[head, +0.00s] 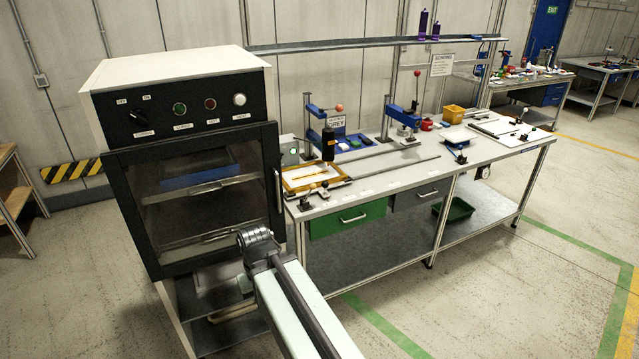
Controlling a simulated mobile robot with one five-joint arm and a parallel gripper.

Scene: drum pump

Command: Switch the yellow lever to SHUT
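I cannot make out a yellow lever or a SHUT mark anywhere in the head view. No drum pump can be made out either. My arm reaches up from the bottom edge, with a pale link and a dark rounded joint in front of the cabinet. My gripper does not show in this view.
A white-and-black cabinet (119,178) with a glass door and a row of knobs stands close at left. A long workbench (395,182) with blue presses, trays and a yellow bin (453,113) runs to the right. The floor (500,285) at right is clear.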

